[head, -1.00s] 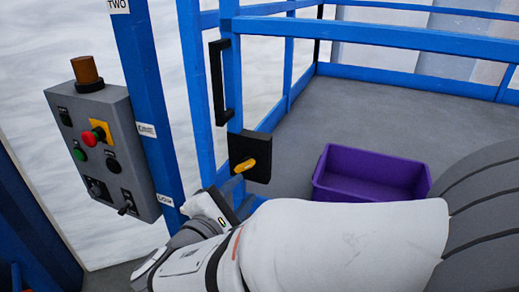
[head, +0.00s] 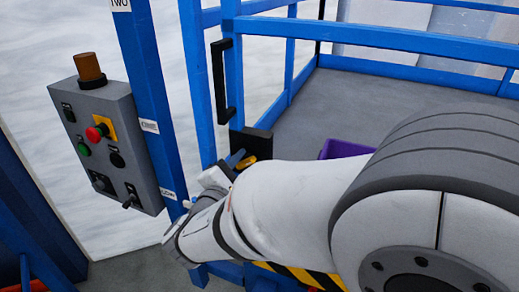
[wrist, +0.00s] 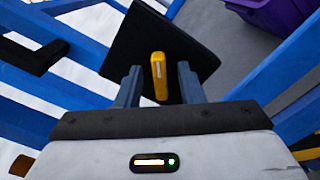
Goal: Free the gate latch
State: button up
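The gate latch is a black box (head: 257,143) on the blue gate post with a yellow lever (head: 246,160) on its front. In the wrist view the black plate (wrist: 140,45) and yellow lever (wrist: 159,76) lie straight ahead. My gripper (wrist: 159,86) is open, with one finger on each side of the lever and a gap visible on both sides. Whether the fingertips touch the black plate I cannot tell. In the head view my gripper (head: 235,160) is at the latch, and my arm hides part of it.
A grey control box (head: 105,145) with a red button and an amber lamp hangs on a blue post at left. A black gate handle (head: 220,80) is above the latch. A purple bin (head: 343,149) stands on the grey platform floor behind my arm. Blue rails (head: 400,40) surround the platform.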

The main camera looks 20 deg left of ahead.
jog(key=shift+c, duration=0.5)
jog(key=c, duration=0.6)
jog(key=shift+a, duration=0.35)
grip_shut()
jog(key=shift+d, duration=0.3)
jog(key=m+b, duration=0.1)
jog(key=b, duration=0.2)
jog(key=shift+f+b, duration=0.3)
jog(key=shift+b, duration=0.05)
jog(key=m+b, duration=0.6)
jog(key=b, duration=0.8)
jog(key=shift+d+r+m+b, duration=0.1)
jog(key=shift+m+b, duration=0.2)
jog(key=shift+r, duration=0.1)
